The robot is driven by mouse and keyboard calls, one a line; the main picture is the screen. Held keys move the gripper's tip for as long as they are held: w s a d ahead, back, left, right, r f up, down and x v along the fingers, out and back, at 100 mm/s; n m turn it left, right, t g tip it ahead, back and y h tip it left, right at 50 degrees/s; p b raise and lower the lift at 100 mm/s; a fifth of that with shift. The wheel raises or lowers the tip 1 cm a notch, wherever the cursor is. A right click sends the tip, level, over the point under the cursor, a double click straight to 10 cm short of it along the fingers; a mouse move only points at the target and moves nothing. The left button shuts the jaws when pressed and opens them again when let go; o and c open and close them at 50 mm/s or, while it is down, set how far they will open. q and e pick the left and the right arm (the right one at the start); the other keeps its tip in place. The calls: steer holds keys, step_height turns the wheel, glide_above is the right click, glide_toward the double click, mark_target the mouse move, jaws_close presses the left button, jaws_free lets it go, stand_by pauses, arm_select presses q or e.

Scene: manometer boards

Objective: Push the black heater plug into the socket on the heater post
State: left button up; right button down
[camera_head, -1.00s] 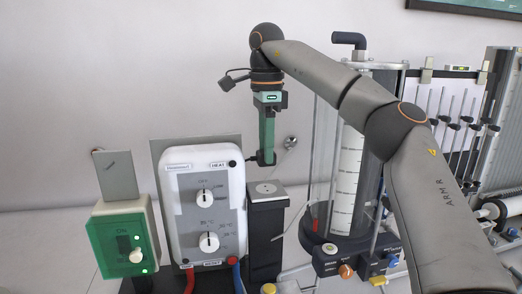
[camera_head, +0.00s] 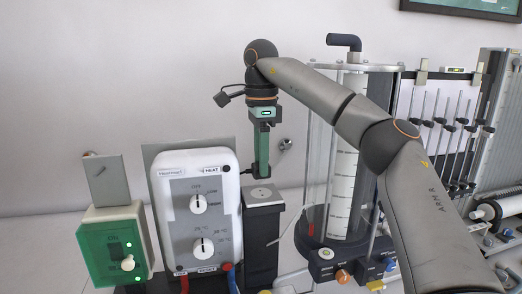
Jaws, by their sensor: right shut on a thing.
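My right gripper (camera_head: 262,172) points straight down above the heater post (camera_head: 262,230). It is shut, and a small dark piece, seemingly the black heater plug (camera_head: 251,173), shows at its fingertips. Most of the plug is hidden by the fingers. The post is black with a light grey top plate (camera_head: 262,192), where the socket seems to be; its opening is too small to make out. The fingertips are just above the plate, and a small gap seems to remain. My left gripper is not in view.
The white heater box (camera_head: 196,225) with two dials stands close left of the post. A green switch box (camera_head: 112,250) is further left. A clear cylinder (camera_head: 345,160) stands close right, with my right arm in front. A manometer board (camera_head: 440,130) is behind.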

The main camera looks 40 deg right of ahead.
steer(key=shift+f, duration=1.5)
steer(key=shift+f, duration=0.6)
stand_by(0.7)
steer(key=shift+c, duration=1.7)
jaws_free()
steer(key=shift+r, duration=0.1)
steer(key=shift+r, duration=6.2)
